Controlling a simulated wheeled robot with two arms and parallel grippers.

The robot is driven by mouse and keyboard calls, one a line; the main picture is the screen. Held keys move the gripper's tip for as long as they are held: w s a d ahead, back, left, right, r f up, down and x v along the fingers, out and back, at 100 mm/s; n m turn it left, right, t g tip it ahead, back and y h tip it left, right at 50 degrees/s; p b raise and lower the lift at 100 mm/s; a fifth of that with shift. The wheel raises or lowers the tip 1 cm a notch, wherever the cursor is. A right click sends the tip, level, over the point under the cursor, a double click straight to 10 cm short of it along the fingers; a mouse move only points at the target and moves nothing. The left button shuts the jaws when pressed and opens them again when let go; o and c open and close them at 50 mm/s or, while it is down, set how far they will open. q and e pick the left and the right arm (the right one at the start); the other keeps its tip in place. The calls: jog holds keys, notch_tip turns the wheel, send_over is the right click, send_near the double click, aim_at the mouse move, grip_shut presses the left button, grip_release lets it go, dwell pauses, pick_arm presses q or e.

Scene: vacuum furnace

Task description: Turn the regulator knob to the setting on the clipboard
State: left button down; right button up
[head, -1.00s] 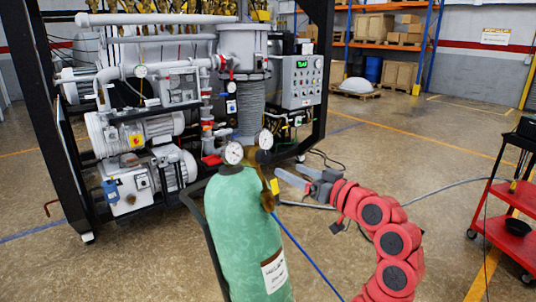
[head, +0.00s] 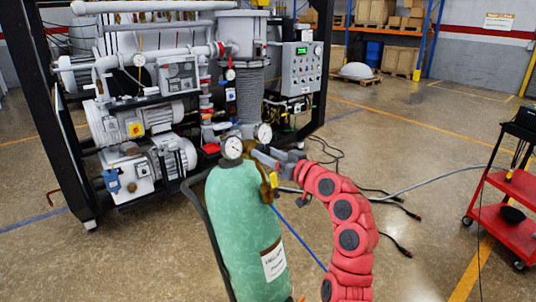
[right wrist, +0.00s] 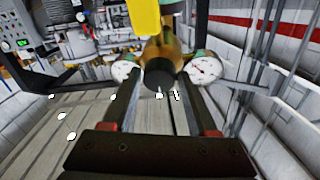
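The green gas cylinder (head: 240,215) stands upright in the centre of the head view. Its brass regulator (head: 268,178) on top carries two round white gauges (head: 233,148). In the right wrist view the regulator's dark round knob (right wrist: 160,74) faces the camera, between the gauges (right wrist: 203,70). My right gripper (head: 258,157) is at the regulator in the head view. In the right wrist view my right gripper's fingers (right wrist: 146,88) are apart, one on each side of the knob; contact is not clear. I see no clipboard I can make out. My left gripper is out of view.
The vacuum furnace frame with pumps (head: 150,125) and a control panel (head: 300,75) stands behind the cylinder. A red cart (head: 500,225) is at the right. Cables (head: 385,195) lie on the floor.

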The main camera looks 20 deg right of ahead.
grip_shut()
jog(key=shift+m, duration=0.3)
jog(key=m+p, duration=0.1)
jog(key=m+h+p, duration=0.1)
jog(key=m, duration=0.2)
jog(key=shift+a+r+h+p, duration=0.1)
jog(key=shift+r+h+p, duration=0.2)
jog(key=shift+h+p, duration=0.1)
jog(key=m+h+p, duration=0.1)
jog(key=m+p, duration=0.1)
jog(key=m, duration=0.1)
jog(key=shift+r, duration=0.1)
jog(key=m+g+p, duration=0.1)
jog(key=m+p, duration=0.2)
jog(key=m, duration=0.2)
jog(key=shift+h, duration=0.4)
jog(key=shift+m+g+p, duration=0.4)
jog(key=shift+m+p, duration=0.7)
jog(key=shift+m, duration=0.2)
